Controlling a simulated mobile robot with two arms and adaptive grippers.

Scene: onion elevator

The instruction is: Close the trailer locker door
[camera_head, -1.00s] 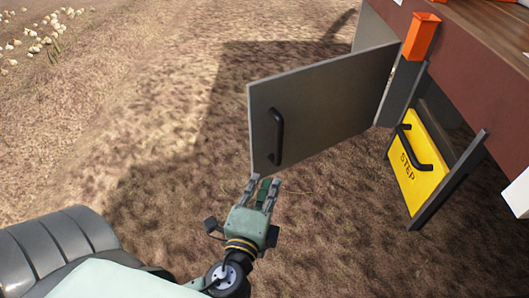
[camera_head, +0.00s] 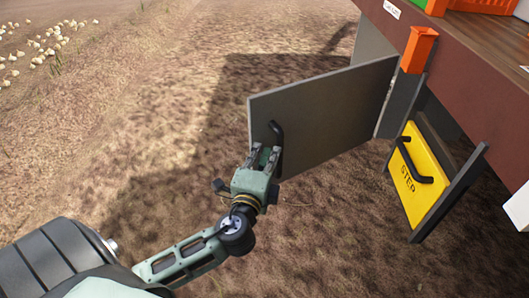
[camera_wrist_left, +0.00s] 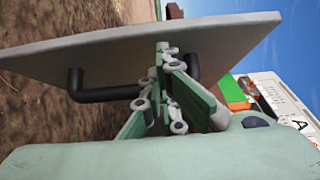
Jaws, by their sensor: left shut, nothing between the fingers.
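The grey trailer locker door (camera_head: 330,112) stands swung open, out from the trailer, hinged at its right edge. Its black handle (camera_head: 277,134) is near the free left edge. My left gripper (camera_head: 265,151) is at the lower left of the door, in front of the handle and overlapping it in the head view. In the left wrist view the door (camera_wrist_left: 215,42) spans the top, and the handle (camera_wrist_left: 104,94) shows behind and left of the closed fingers (camera_wrist_left: 163,62). The fingers hold nothing; whether they touch the door I cannot tell. My right gripper is not in view.
A yellow step panel (camera_head: 419,180) with a black handle hangs right of the door. An orange post socket (camera_head: 419,49) is on the brown trailer edge (camera_head: 470,62) above. Bare soil lies left of the door, with onions (camera_head: 48,46) at the far left.

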